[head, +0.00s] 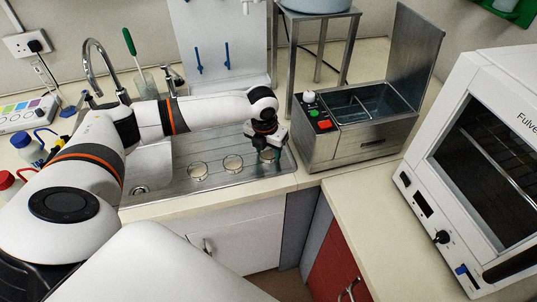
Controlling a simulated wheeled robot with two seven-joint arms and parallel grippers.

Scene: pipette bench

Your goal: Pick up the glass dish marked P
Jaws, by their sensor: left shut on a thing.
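Three small round glass dishes sit in a row at the metal draining board (215,184) beside the sink. The left dish (197,170) and the middle dish (233,163) lie flat on it. My left gripper (266,150) points down at the right end of the row and is shut on the right dish (269,156), which its fingers partly cover. I cannot tell whether that dish touches the board. The letters on the dishes are too small to read, so I cannot tell which is marked P. My right gripper is not in view.
A steel water bath (345,150) with a raised lid stands close to the right of my left gripper. A metal stand (318,45) is behind it. A tap (95,58) rises by the sink at left. A white oven (450,200) stands at right. The counter before it is clear.

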